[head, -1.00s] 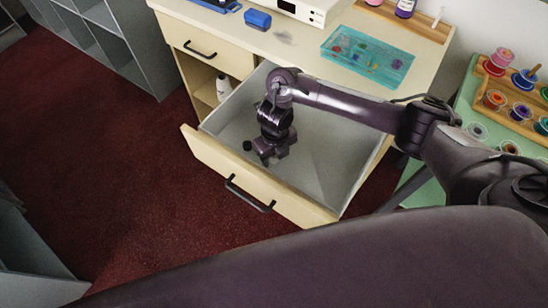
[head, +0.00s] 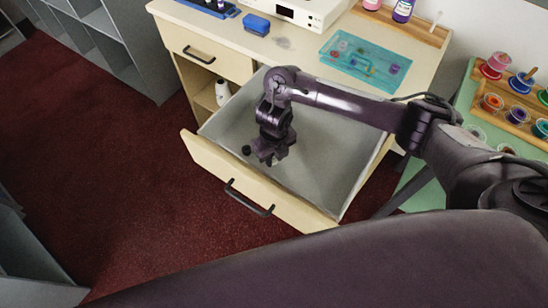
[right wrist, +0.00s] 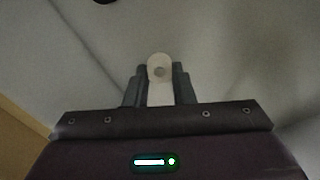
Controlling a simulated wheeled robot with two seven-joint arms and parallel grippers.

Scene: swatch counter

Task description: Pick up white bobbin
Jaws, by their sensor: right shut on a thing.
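The white bobbin (right wrist: 160,72) shows in the right wrist view between the two dark fingers of my right gripper (right wrist: 160,88). The fingers are shut on it, and its round end with a darker centre faces up in that picture. In the head view my right gripper (head: 268,160) is low inside the open drawer (head: 325,165), near the drawer's front panel. The bobbin is hidden by the gripper in the head view. My left gripper is in neither view.
A small black round thing (head: 246,150) lies in the drawer just left of the gripper. The drawer walls and front panel (head: 245,185) surround the gripper. A teal tray (head: 365,62) and a blue block (head: 256,24) are on the counter above. The drawer's right part is bare.

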